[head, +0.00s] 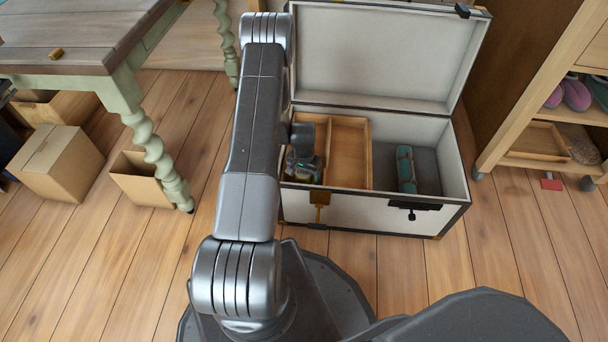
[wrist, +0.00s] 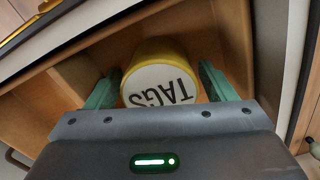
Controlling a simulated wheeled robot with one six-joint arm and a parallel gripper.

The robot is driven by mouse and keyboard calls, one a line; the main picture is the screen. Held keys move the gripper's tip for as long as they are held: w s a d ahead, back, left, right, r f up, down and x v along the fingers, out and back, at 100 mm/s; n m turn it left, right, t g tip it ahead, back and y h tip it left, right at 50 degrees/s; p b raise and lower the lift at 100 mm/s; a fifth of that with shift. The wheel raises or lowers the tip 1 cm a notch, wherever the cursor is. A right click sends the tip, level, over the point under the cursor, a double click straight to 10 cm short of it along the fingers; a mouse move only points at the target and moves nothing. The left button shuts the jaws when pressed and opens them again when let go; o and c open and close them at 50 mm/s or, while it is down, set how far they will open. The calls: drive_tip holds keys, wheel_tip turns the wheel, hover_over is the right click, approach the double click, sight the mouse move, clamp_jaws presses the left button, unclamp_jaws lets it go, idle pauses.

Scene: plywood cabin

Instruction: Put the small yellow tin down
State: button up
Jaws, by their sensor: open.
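The small yellow tin (wrist: 162,86) shows in the wrist view, with a white lid lettered "TAGS" facing the camera. It stands between the two green fingers of my gripper (wrist: 160,74), which are open with one on either side of it. Wooden tray walls (wrist: 237,45) surround it. In the head view my gripper (head: 304,168) is down in the left part of the wooden tray (head: 349,150) inside the open white chest (head: 365,211). The arm and gripper mostly hide the tin there.
A teal rolled item (head: 405,168) lies in the chest's grey right side. The raised lid (head: 385,50) stands behind. A table (head: 75,45) and cardboard boxes (head: 55,163) are on the left, a shelf unit (head: 530,90) on the right. The tray's right compartment looks empty.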

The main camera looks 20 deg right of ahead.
wheel_tip(320, 180, up, 12)
drive_tip(key=p, duration=0.3)
drive_tip(key=shift+r+p, duration=0.15)
drive_tip(key=shift+p, duration=0.25)
